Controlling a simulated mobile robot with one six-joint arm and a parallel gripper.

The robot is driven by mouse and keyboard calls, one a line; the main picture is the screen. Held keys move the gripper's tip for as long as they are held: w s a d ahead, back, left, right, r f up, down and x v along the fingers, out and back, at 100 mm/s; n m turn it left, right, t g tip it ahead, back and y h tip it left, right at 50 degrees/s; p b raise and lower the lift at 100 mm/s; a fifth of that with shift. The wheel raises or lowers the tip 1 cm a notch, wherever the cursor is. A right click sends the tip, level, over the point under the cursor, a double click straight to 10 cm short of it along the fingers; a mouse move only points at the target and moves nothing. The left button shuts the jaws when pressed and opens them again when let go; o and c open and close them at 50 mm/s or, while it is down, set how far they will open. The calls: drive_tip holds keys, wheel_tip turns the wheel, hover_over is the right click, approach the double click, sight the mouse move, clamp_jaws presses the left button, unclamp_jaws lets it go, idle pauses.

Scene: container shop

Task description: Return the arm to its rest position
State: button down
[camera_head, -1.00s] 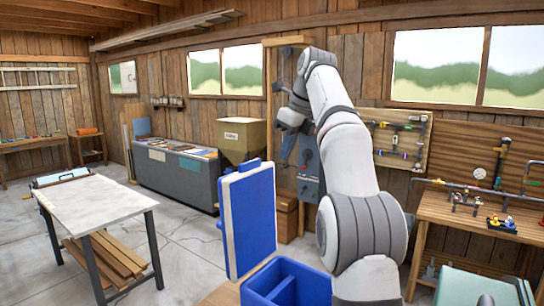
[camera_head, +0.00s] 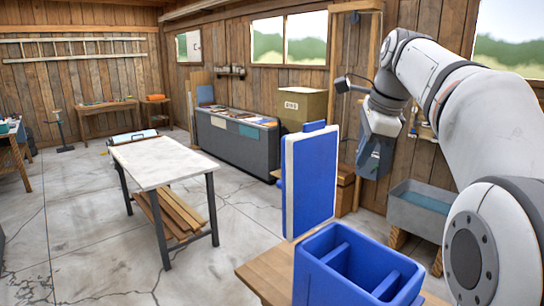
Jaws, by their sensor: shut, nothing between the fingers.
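My arm rises from the lower right and bends over at the top. My gripper (camera_head: 371,168) hangs from its end, pointing down, in front of the back wall. It is shut, and I see nothing held in it.
An open blue bin with dividers (camera_head: 345,262) stands on a wooden top (camera_head: 262,272) below the gripper. A grey basin (camera_head: 420,208) stands at right. A white-topped table (camera_head: 165,160) stands left of centre, with clear concrete floor around it.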

drive_tip(key=s+a+f+n+h+b, duration=0.1)
drive_tip(key=s+a+f+n, duration=0.1)
drive_tip(key=s+f+n, duration=0.7)
drive_tip(key=s+a+f+n+b, duration=0.1)
drive_tip(key=s+a+f+n, duration=0.1)
drive_tip(key=s+f+n, duration=0.8)
drive_tip(key=s+f, duration=0.3)
drive_tip(key=f, duration=0.6)
drive_tip(key=shift+s+a+n+h, duration=0.2)
drive_tip(key=shift+s+n+h, duration=0.1)
drive_tip(key=shift+s+h, duration=0.1)
